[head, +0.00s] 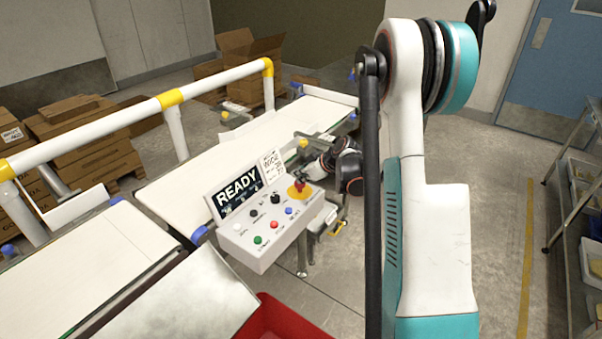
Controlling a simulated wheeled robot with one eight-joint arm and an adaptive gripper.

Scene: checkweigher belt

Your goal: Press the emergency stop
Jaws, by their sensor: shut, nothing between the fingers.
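The emergency stop (298,193) is a red button on a yellow base at the top right corner of the white control box. My gripper (303,178) is shut and empty, small and dark in the head view, right at the emergency stop's upper side. It partly covers the button. I cannot tell whether the fingertips touch the button or hover just above it. The control box (259,258) also carries green, red, blue, black and white buttons or knobs. Its screen (238,193) reads READY.
The white conveyor belt (190,180) runs behind the box, with a white and yellow guard rail (120,122) beyond it. A red bin (280,322) stands below the box. Cardboard boxes (85,140) lie at the left. A shelf rack (570,180) stands far right. Floor between is clear.

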